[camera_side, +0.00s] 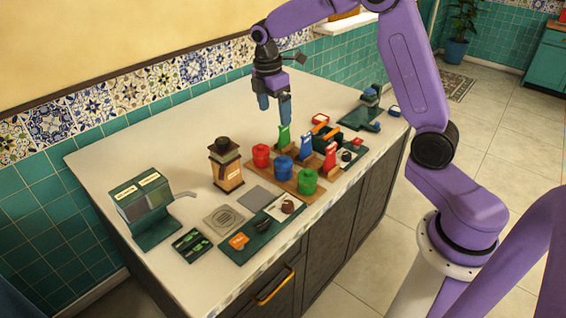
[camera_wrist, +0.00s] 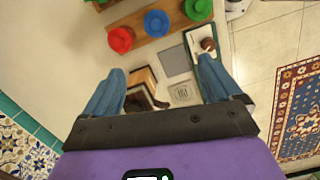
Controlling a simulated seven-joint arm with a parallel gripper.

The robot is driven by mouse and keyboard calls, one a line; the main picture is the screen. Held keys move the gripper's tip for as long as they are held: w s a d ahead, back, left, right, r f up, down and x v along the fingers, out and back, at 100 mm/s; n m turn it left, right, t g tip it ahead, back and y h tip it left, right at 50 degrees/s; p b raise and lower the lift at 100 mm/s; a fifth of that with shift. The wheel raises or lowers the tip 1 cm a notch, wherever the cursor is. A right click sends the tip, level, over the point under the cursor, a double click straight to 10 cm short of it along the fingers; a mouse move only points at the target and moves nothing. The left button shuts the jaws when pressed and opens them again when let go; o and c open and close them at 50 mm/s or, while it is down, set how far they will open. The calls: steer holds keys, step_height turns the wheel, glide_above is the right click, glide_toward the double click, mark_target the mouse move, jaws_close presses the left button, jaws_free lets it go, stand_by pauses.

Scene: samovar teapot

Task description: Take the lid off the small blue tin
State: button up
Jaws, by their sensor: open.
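The small blue tin (camera_side: 283,168) stands upright between the red and green tins on a wooden board, with a blue lid on top. In the wrist view the blue tin (camera_wrist: 157,23) shows from above near the top edge, beyond my fingertips. My gripper (camera_side: 275,112) hangs in the air above the counter, behind the tins in the side view. Its blue fingers (camera_wrist: 161,65) are spread wide with nothing between them, apart from the tin.
The red tin (camera_side: 261,155) and green tin (camera_side: 307,182) stand close on either side. Upright green, blue and red scoops stand behind them. A wooden grinder (camera_side: 226,165) is at left, with a grey plate (camera_side: 258,198) and dark green tray (camera_side: 262,232) in front.

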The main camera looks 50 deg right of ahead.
steer(key=d, duration=0.1)
glide_above(283, 158)
steer(key=f, duration=0.8)
steer(key=a+f, duration=0.1)
steer(key=f, duration=0.3)
steer(key=shift+w+f, duration=0.1)
steer(key=shift+w, duration=0.15)
steer(key=shift+s+d+f, duration=0.1)
steer(key=shift+d+f, duration=0.05)
steer(key=shift+f, duration=0.75)
steer(key=shift+s+d+f, duration=0.1)
steer(key=shift+d+f, duration=0.1)
steer(key=shift+f, duration=0.65)
steer(key=shift+d+f, duration=0.15)
steer(key=shift+f, duration=0.75)
steer(key=c, duration=1.1)
